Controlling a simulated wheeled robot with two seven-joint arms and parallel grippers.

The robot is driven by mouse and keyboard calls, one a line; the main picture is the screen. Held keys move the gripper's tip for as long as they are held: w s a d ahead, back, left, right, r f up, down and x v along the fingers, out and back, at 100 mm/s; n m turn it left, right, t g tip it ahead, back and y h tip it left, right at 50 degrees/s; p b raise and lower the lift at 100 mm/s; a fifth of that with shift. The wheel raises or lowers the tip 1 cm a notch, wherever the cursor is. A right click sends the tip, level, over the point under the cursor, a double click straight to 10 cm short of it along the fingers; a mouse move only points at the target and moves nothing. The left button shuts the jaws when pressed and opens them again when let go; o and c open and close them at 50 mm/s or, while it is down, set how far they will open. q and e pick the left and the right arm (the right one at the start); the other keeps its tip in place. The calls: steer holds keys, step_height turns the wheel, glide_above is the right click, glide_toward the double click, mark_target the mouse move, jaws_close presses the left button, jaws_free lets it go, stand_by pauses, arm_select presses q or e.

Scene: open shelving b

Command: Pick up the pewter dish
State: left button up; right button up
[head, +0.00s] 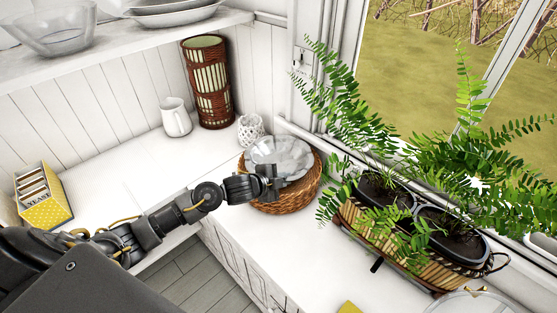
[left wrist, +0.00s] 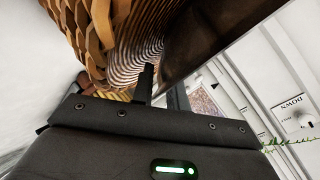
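The pewter dish (head: 281,152) is a shiny silver, fluted bowl in the head view. It sits in the top of a round brown wicker basket (head: 288,196) on the white counter. My left gripper (head: 272,182) is at the dish's near-left rim, over the basket, and hides part of both. In the left wrist view the two dark fingers (left wrist: 162,92) stand a small gap apart. Ringed and dark brown surfaces fill the space just beyond them. I cannot tell whether the rim is between the fingers. My right gripper is not in view.
A white lattice cup (head: 250,129) stands close behind the basket. A white jug (head: 176,117) and a tall woven vase (head: 208,85) stand further left. A fern planter (head: 400,240) is close on the right. A yellow box (head: 44,197) is at far left.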

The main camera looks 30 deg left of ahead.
arm_select(q)
steer(key=shift+s, duration=0.1)
jaws_close()
steer(key=shift+r, duration=0.1)
steer(key=shift+r, duration=0.4)
step_height(320, 180, up, 3)
steer(key=shift+a+f+b, duration=0.1)
steer(key=shift+f+b, duration=0.1)
steer(key=shift+b, duration=0.25)
steer(key=d+r+v, duration=0.1)
steer(key=v, duration=1.5)
steer(key=shift+d+r+p, duration=0.25)
steer(key=shift+r+p, duration=0.15)
steer(key=shift+r, duration=0.05)
